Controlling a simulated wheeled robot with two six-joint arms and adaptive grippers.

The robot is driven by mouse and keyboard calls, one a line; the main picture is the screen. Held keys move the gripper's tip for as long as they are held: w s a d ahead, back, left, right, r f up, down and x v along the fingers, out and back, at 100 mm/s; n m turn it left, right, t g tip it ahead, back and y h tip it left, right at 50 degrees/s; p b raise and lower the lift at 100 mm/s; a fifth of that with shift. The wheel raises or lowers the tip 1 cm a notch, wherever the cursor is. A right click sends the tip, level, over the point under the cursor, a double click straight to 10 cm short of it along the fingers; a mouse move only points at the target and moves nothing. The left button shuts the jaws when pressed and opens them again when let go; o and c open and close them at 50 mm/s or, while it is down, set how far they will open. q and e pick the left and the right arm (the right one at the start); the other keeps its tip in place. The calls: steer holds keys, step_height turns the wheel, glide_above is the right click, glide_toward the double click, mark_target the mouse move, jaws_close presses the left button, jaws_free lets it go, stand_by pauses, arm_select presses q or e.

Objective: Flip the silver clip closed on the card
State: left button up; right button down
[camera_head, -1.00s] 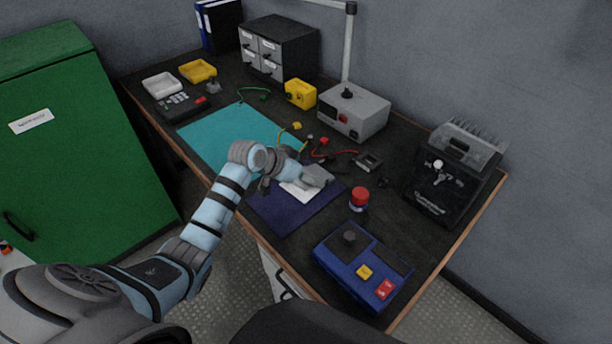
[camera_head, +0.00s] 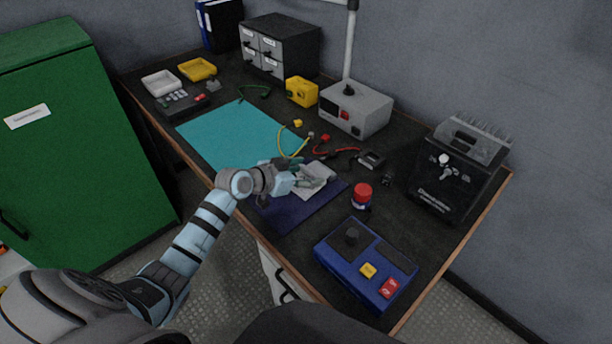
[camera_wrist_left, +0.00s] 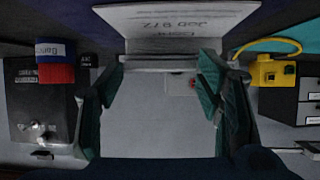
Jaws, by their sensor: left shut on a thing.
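The white card (camera_head: 318,172) lies by the upper edge of the dark blue mat in the head view. In the left wrist view, which shows the scene upside down, the printed card (camera_wrist_left: 175,22) is at the top. The silver clip (camera_wrist_left: 160,62) shows there as a narrow bar at the card's edge. My left gripper (camera_head: 302,179) is at the card; in the wrist view its teal fingers (camera_wrist_left: 160,70) stand well apart, one at each end of the bar, shut on it. In the head view the gripper hides the clip. My right gripper is not in view.
The dark blue mat (camera_head: 290,210) lies under the card. A red-capped container (camera_head: 362,195) stands to its right, and a blue control box (camera_head: 365,262) is nearer the front. Red and yellow leads lie behind the card.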

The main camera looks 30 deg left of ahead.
arm_select(q)
steer(key=shift+s+f, duration=0.1)
steer(key=o, duration=1.2)
steer(key=shift+c, duration=0.2)
steer(key=v, duration=1.1)
steer(key=shift+s+a, duration=0.1)
steer(key=shift+a, duration=0.1)
steer(key=shift+s+r, duration=0.25)
